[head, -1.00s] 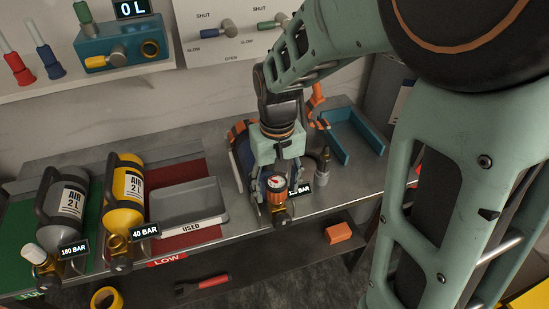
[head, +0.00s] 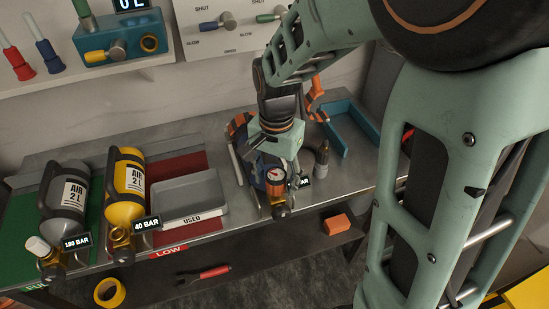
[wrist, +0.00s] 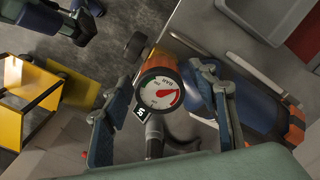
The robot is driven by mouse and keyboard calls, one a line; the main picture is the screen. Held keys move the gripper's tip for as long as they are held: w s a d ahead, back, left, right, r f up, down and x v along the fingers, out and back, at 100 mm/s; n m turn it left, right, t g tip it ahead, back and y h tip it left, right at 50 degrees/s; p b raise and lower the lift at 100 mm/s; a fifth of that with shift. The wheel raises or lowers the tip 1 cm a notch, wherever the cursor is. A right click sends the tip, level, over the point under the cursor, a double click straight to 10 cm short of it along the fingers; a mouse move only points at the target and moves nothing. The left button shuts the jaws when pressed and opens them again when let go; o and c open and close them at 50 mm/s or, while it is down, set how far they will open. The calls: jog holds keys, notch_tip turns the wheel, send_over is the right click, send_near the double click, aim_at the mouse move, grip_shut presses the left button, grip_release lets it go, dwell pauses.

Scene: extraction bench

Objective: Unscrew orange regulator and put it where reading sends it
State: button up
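The orange regulator (head: 273,184) with its round white gauge (wrist: 158,94) sits at the brass valve (head: 280,208) of a dark blue cylinder (wrist: 245,108) lying on the bench. My gripper (wrist: 160,80) reaches down over it, one finger on each side. In the wrist view, gaps show between the fingers and the regulator, so the gripper looks open around it. The gauge faces the wrist camera, its needle in or near the red part; I cannot read the number. The BAR tag (head: 306,183) beside it is partly hidden by the gripper.
A grey tray marked USED (head: 190,201) stands left of the regulator. Grey (head: 67,200) and yellow (head: 125,182) cylinders, tagged 180 BAR and 40 BAR, lie further left on green and red areas.

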jog(key=c, duration=1.2)
jog(key=n, duration=0.6)
jog(key=shift+n, duration=0.3)
jog(key=shift+c, duration=0.2)
jog(key=n+p, duration=0.1)
jog(key=n, duration=0.5)
jog(key=shift+r+n, duration=0.1)
jog(key=shift+n, duration=0.3)
jog(key=n+p, duration=0.1)
jog(key=n, duration=0.2)
jog(key=shift+n, duration=0.3)
jog(key=n+p, duration=0.1)
jog(key=n, duration=0.2)
jog(key=shift+r+n+p, duration=0.15)
jog(key=shift+n+p, duration=0.15)
jog(key=n+p, duration=0.2)
jog(key=n, duration=0.3)
jog(key=shift+p, duration=0.4)
jog(key=shift+n+p, duration=0.4)
jog(key=shift+n, duration=0.6)
